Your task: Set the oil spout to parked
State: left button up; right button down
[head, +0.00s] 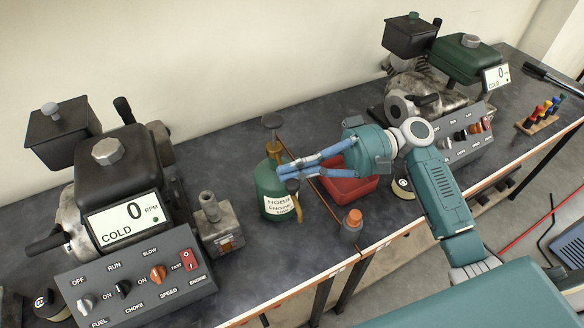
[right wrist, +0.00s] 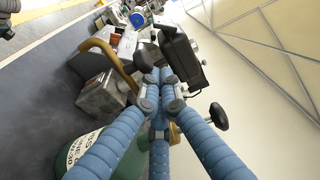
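The oil can (head: 270,188) is a green can with a white label. My right gripper (head: 281,172) is over the can's top, beside the spout. Its blue fingers come together at the tips, with nothing clearly between them; they partly hide the can's top and the spout's base. My left gripper is out of view.
A red tray (head: 348,188) and a small orange-capped bottle (head: 352,226) stand right of the can. A grey metal block (head: 218,228) stands to its left. Engines with control panels (head: 140,280) stand at both ends. The bench's front edge is close.

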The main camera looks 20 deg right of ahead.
dwell(0.3)
jog(key=d, duration=1.2)
jog(key=shift+w, duration=0.2)
